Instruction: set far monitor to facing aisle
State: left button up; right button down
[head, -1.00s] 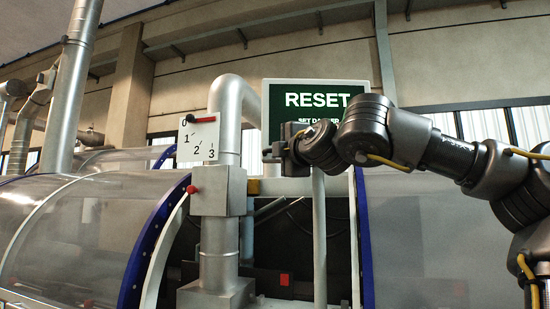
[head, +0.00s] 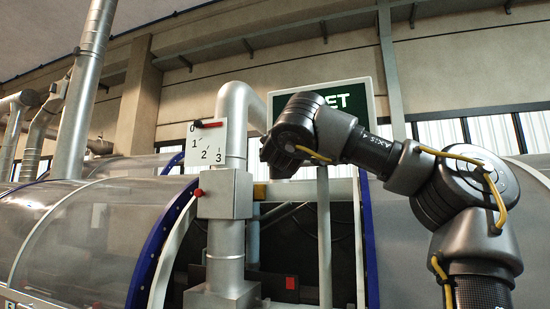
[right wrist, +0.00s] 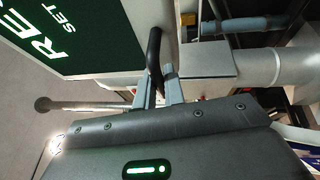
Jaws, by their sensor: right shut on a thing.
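The far monitor (head: 357,100) is a dark green screen in a pale frame on a grey post (head: 324,235), at the upper middle of the head view. My right wrist hides much of it, leaving "ET" readable. In the right wrist view the monitor (right wrist: 75,30) fills the upper left, with "RE" and "SET" showing sideways. A black curved handle (right wrist: 154,45) stands by its edge. My right gripper (right wrist: 158,75) is shut on this handle. In the head view its fingers are hidden by my wrist. My left gripper is not in view.
A grey pipe with a box (head: 225,192) and a dial plate numbered 0 to 3 (head: 208,150) with a red pointer stands just left of my right gripper. Clear curved covers with blue rims (head: 155,255) lie left. A red block (head: 291,283) sits low behind the post.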

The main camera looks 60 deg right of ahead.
jog(key=c, duration=1.5)
grip_release()
jog(key=shift+s+r, duration=0.1)
